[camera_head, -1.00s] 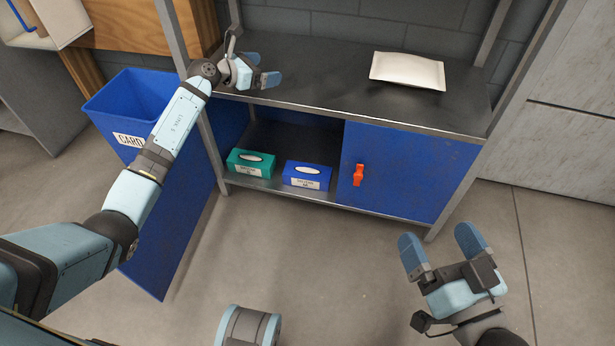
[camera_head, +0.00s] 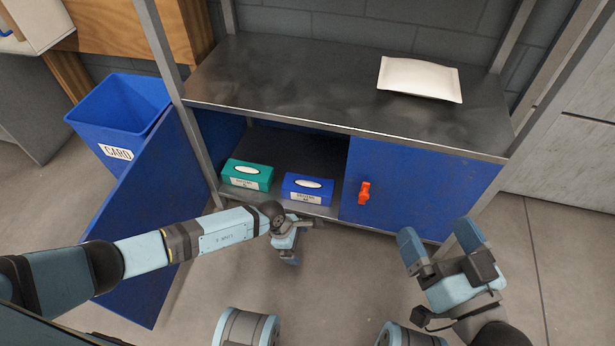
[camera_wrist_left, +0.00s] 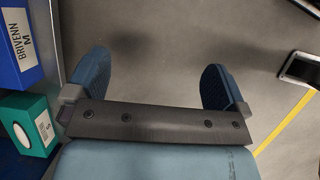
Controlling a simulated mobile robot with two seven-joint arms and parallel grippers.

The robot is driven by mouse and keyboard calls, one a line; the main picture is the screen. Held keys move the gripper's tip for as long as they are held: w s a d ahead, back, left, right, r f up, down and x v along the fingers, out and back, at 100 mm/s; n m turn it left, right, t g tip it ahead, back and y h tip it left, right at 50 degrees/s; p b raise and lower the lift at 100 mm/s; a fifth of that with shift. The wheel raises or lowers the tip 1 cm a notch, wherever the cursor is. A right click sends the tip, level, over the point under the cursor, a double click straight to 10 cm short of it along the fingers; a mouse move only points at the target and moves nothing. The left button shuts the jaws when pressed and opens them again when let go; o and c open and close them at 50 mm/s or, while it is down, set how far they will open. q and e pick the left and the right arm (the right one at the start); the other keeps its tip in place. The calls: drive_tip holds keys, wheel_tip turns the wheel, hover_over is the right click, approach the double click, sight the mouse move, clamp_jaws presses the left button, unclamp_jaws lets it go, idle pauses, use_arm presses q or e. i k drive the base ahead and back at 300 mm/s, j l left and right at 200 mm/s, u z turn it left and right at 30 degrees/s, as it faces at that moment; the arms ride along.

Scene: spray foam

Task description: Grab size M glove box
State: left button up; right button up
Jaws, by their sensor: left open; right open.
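The size M glove box is the blue box (camera_head: 308,188) on the cabinet's lower shelf. In the left wrist view this blue box (camera_wrist_left: 12,50) shows a white label reading "BRIVENN M". A green box (camera_head: 247,175) stands to its left; it also shows in the left wrist view (camera_wrist_left: 28,125), its label too small to read. My left gripper (camera_head: 293,246) is open and empty, in front of and below the blue box, apart from it. Its two fingers (camera_wrist_left: 155,82) show with only floor between them. My right gripper (camera_head: 440,240) is open and empty, right of the boxes.
The left cabinet door (camera_head: 150,225) stands open; the right blue door (camera_head: 415,190) with an orange handle (camera_head: 364,193) is shut. A white packet (camera_head: 420,79) lies on the metal top (camera_head: 290,85). A blue CARD bin (camera_head: 118,115) stands at left.

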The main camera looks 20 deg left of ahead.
sight(297, 187)
drive_tip(key=i+j, duration=0.15)
drive_tip(key=i, duration=0.2)
drive_tip(key=i+j, duration=0.15)
drive_tip(key=i, duration=0.2)
drive_tip(key=i+j, duration=0.2)
drive_tip(key=i, duration=0.15)
